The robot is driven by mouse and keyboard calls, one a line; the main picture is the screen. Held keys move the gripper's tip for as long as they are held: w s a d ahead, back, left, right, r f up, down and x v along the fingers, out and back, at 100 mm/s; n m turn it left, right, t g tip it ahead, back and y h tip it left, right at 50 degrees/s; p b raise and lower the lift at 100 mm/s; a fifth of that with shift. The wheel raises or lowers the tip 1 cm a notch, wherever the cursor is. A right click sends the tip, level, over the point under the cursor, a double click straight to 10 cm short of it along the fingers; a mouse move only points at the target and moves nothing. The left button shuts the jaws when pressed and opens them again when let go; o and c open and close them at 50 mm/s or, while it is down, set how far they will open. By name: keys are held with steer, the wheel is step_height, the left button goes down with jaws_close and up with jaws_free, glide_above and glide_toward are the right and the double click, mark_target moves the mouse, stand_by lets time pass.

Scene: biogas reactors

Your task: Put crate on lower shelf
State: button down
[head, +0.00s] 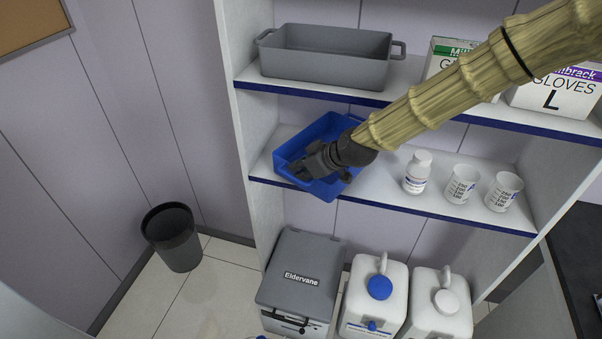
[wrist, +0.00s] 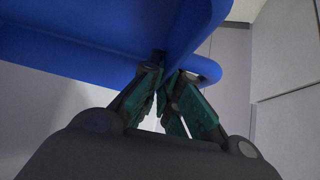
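The blue crate (head: 322,130) is in the lower shelf's left bay in the head view. It sits at an angle, and its near corner reaches over the front edge of the lower shelf (head: 385,186). My gripper (head: 305,169) is at the crate's near side and covers part of it. In the wrist view the crate (wrist: 95,48) fills the top, and my gripper (wrist: 165,70) has its fingers closed together on the crate's edge. Whether the crate's base rests fully on the shelf is hidden.
A grey crate (head: 325,67) and glove boxes (head: 556,95) stand on the upper shelf (head: 310,90). A white bottle (head: 417,172) and two beakers (head: 462,186) stand right of the blue crate. Below are a grey case (head: 300,272) and white canisters (head: 376,300). A bin (head: 172,238) stands left.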

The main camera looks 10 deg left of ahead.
steer(key=shift+w+f+p, duration=0.2)
steer(key=shift+f+p, duration=0.7)
steer(key=shift+f, duration=0.4)
steer(key=shift+f, duration=0.15)
steer(key=c, duration=1.6)
jaws_free()
steer(key=shift+c, duration=0.2)
steer(key=b+v, duration=0.4)
steer(key=v, duration=0.8)
